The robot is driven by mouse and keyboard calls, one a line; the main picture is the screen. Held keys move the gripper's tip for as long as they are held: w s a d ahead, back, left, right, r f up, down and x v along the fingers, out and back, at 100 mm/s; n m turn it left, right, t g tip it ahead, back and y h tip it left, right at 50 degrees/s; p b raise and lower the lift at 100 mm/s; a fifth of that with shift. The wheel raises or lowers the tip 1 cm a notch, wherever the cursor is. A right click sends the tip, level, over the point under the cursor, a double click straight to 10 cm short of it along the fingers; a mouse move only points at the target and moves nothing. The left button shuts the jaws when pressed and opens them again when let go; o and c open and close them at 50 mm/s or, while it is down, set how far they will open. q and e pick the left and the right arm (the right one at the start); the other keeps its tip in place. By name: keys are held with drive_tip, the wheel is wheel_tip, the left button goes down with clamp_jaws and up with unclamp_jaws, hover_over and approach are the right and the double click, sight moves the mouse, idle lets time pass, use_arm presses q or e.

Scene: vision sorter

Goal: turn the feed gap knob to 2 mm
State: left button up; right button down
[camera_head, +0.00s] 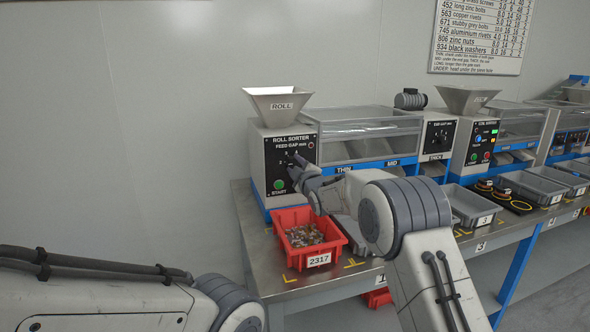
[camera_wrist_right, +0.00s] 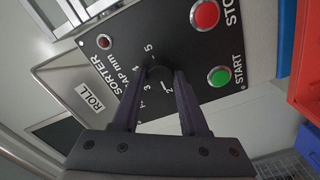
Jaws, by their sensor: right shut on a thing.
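The roll sorter (camera_head: 256,165) has a black front panel with the feed gap dial, a green start button (camera_head: 279,184) and a hopper marked ROLL. My right gripper (camera_head: 293,161) reaches the dial from the front right. In the right wrist view, my right gripper (camera_wrist_right: 157,80) is shut on the dark feed gap knob (camera_wrist_right: 158,73), one finger on each side. Printed scale numbers show around the knob, partly hidden by the fingers. I cannot tell which number the knob points to. My left arm shows at the lower left, but its gripper is out of view.
A red crate (camera_head: 334,240) labelled 2317, holding small mixed parts, stands on the bench below the sorter. A red stop button (camera_wrist_right: 205,14) and the green start button (camera_wrist_right: 219,76) sit close to the knob. Grey bins (camera_head: 470,205) stand to the right.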

idle(0.3)
drive_tip(key=shift+c, duration=2.2)
unclamp_jaws()
drive_tip(key=shift+s, duration=0.15)
drive_tip(key=v, duration=1)
drive_tip(key=shift+b, duration=0.3)
drive_tip(key=shift+s, duration=0.2)
